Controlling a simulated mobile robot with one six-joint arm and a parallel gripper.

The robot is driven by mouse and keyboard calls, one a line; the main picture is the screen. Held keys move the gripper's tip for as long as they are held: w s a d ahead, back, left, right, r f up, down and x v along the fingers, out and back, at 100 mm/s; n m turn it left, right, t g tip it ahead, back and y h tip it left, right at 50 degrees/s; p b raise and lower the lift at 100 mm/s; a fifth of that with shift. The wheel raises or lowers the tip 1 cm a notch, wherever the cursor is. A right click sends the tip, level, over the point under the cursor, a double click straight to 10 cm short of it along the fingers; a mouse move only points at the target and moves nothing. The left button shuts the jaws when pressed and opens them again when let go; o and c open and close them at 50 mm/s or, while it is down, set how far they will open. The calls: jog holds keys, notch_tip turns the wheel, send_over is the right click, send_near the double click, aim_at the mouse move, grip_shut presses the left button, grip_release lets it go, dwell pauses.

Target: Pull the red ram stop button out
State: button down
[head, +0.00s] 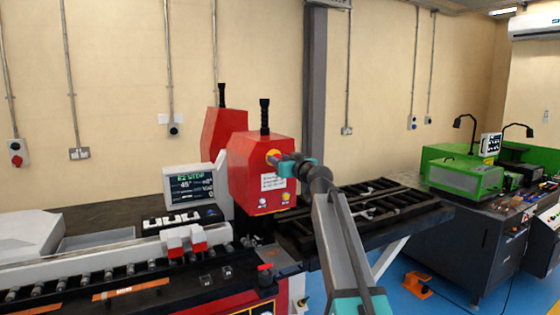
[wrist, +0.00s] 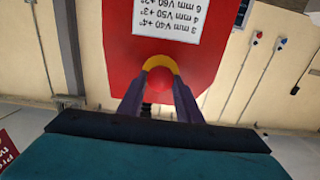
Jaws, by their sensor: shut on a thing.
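The red ram stop button (wrist: 159,78) sits on a yellow collar (wrist: 160,60) on the face of the red bender head (head: 262,170). In the wrist view, upside down, my gripper (wrist: 159,92) has one finger on each side of the button and is shut on it. In the head view my gripper (head: 278,158) meets the upper right of the bender head's face, and its fingers hide most of the button. Part of the yellow collar shows there. I cannot tell how far out the button stands.
A white label (wrist: 168,20) is on the head's face near the button. A display screen (head: 190,184) stands left of the bender head. A dark slatted table (head: 390,205) extends to the right. A green machine (head: 460,170) stands farther right.

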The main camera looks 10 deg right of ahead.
jog(key=shift+s+d+f+b, duration=0.1)
jog(key=shift+s+f+b, duration=0.05)
jog(key=shift+b, duration=0.3)
jog(key=shift+s+d+b, duration=0.1)
jog(key=shift+s+b, duration=0.25)
jog(key=shift+b, duration=0.45)
jog(key=c, duration=1.6)
grip_release()
jog(key=o, duration=0.3)
jog(key=shift+s, duration=0.2)
jog(key=shift+w, duration=0.1)
jog(key=shift+b+v, duration=1.75)
jog(key=shift+v, duration=5.2)
